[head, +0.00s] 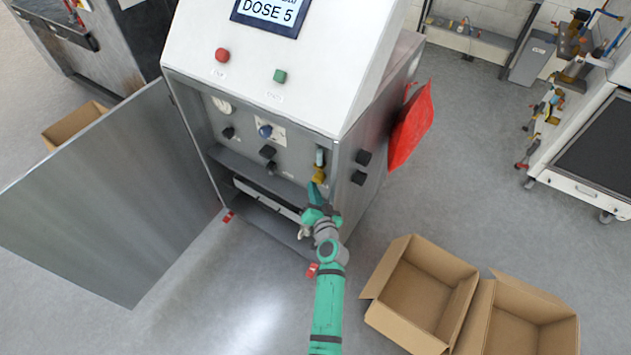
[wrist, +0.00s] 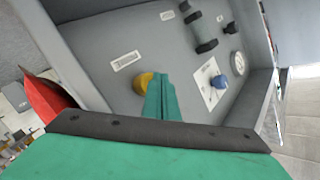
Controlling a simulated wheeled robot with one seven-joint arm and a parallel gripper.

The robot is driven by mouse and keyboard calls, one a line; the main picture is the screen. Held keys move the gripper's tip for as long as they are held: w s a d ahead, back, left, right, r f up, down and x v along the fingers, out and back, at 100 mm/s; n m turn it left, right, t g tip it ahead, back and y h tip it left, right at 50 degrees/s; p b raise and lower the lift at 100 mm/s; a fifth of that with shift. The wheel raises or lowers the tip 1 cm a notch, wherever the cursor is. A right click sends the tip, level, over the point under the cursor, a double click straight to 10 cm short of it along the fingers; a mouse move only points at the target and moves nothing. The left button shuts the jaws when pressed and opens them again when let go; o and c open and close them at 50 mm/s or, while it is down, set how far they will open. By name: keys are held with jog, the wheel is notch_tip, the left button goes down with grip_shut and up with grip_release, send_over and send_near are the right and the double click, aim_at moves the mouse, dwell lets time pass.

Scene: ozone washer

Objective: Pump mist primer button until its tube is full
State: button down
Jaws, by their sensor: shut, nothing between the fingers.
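The yellow rounded button (head: 319,175), which I take for the mist primer button, is on the inner panel of the open machine. It also shows in the wrist view (wrist: 142,83), partly covered by my fingers. A small clear tube with dark ends (head: 320,157) is just above it in the head view; a similar tube (wrist: 197,28) shows in the wrist view. Its fill level is too small to read. My green gripper (head: 315,190) is shut and empty, its fingertips (wrist: 158,78) overlapping the button's edge. I cannot tell whether they touch it.
A blue knob (wrist: 219,82) on a white plate and dark knobs share the panel. The metal door (head: 115,195) stands open at left. A red bag (head: 410,127) hangs on the machine's right side. Open cardboard boxes (head: 425,290) stand on the floor at lower right.

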jog(key=shift+d, duration=0.2)
jog(key=shift+w, duration=0.2)
jog(key=shift+w+d, duration=0.45)
jog(key=shift+w, duration=0.1)
dwell(1.0)
jog(key=shift+s, duration=0.1)
jog(key=shift+s+a, duration=0.9)
jog(key=shift+s, duration=0.2)
jog(key=s+a, duration=0.1)
jog(key=s, duration=0.1)
jog(key=s+a, duration=0.2)
dwell(0.4)
dwell(0.6)
